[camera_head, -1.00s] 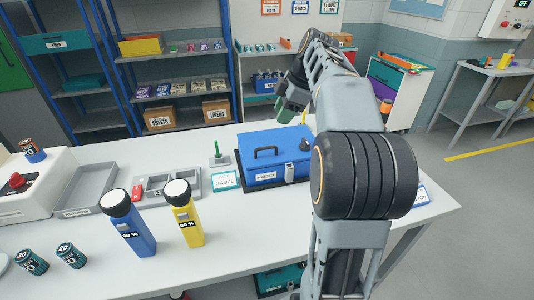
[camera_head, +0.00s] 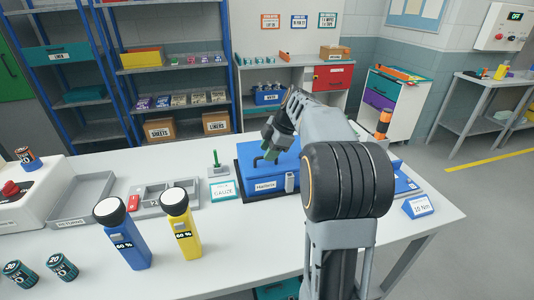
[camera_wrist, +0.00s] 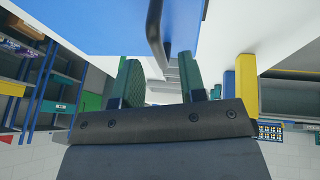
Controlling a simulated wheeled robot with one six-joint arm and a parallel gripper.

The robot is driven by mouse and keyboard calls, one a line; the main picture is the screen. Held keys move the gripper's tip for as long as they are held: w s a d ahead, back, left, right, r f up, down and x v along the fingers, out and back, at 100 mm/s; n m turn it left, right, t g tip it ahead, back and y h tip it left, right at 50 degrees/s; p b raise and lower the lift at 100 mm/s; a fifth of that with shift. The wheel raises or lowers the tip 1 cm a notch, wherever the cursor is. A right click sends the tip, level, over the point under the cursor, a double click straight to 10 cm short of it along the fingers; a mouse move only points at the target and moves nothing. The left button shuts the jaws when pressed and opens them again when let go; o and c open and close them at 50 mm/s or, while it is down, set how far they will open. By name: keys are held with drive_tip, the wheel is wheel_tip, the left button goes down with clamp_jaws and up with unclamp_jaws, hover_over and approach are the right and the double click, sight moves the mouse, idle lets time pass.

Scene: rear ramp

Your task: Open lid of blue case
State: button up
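The blue case (camera_head: 252,182) stands on the white table, with its lid shut. It has a dark handle (camera_head: 257,160) on top and a grey latch on its front. My gripper (camera_head: 270,146) is just above the lid, close to the handle. In the wrist view, the two green fingers of my gripper (camera_wrist: 158,78) are apart, and the dark handle (camera_wrist: 155,30) lies in line with the gap between them. The blue case (camera_wrist: 95,25) fills the top left there. My arm hides the right part of the case in the head view.
A blue torch (camera_head: 127,245) and a yellow torch (camera_head: 184,235) stand on the table at front. A GAUZE card (camera_head: 222,191) and a grey sectioned tray (camera_head: 150,210) are left of the case. A blue 10 Nm sign (camera_head: 418,206) is at the right.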

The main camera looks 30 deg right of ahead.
drive_tip(key=shift+w+a+f, duration=0.15)
drive_tip(key=shift+a+f, duration=0.05)
drive_tip(key=shift+f, duration=0.35)
clamp_jaws()
